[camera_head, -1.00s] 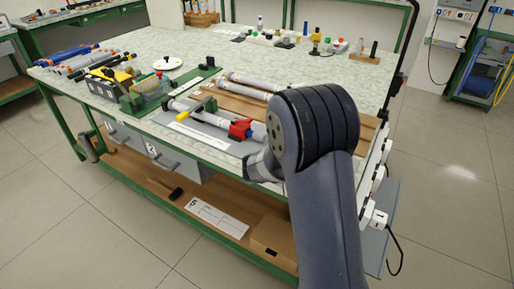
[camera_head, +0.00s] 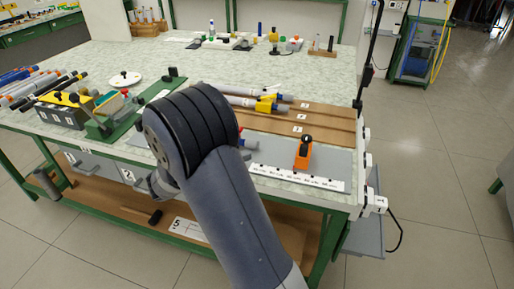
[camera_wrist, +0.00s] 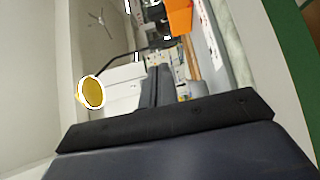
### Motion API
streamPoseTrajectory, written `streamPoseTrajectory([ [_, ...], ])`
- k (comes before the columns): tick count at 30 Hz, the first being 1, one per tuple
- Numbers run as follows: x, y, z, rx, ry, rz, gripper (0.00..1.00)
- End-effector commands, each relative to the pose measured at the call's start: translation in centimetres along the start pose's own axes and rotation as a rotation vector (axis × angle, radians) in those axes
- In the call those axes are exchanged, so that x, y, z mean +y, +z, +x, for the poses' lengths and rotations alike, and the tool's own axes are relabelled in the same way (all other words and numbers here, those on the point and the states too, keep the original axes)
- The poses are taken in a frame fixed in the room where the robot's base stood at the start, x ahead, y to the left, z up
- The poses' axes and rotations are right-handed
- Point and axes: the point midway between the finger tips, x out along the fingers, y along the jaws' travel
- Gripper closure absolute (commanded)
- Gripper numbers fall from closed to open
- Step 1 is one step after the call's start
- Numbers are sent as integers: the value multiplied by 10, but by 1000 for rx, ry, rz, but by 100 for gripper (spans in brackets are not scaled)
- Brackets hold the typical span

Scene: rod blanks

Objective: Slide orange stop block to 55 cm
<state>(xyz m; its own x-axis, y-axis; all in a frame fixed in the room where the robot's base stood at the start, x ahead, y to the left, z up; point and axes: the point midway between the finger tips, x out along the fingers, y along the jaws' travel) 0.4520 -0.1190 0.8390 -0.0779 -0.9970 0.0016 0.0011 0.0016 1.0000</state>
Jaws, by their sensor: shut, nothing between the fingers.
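The orange stop block (camera_head: 302,155), with a black knob on top, stands on a grey plate (camera_head: 335,162) at the right front of the bench. A white scale strip (camera_head: 290,178) with printed marks runs along the front; its numbers are too small to read. In the wrist view an orange body (camera_wrist: 179,16), which looks like the block, shows at the top beside the strip (camera_wrist: 213,36). My gripper (camera_wrist: 157,82) shows there as dark fingers close together, shut and empty, apart from the orange body. In the head view my arm hides the fingers.
Wooden slots (camera_head: 322,123) with number cards lie behind the plate. Rods with a yellow piece (camera_head: 266,104) lie there too. A green fixture (camera_head: 115,118) and dark rod rack (camera_head: 62,112) stand at left. A dark upright post (camera_head: 369,50) rises at the bench's right edge.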

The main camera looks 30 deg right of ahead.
Motion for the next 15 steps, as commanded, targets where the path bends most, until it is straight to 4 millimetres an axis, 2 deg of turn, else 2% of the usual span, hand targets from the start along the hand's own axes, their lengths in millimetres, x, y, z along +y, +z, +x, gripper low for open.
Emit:
streamPoseTrajectory([
  [5,0,1,15,-4,1,0,100],
  [15,0,2,83,-7,0,0,100],
])
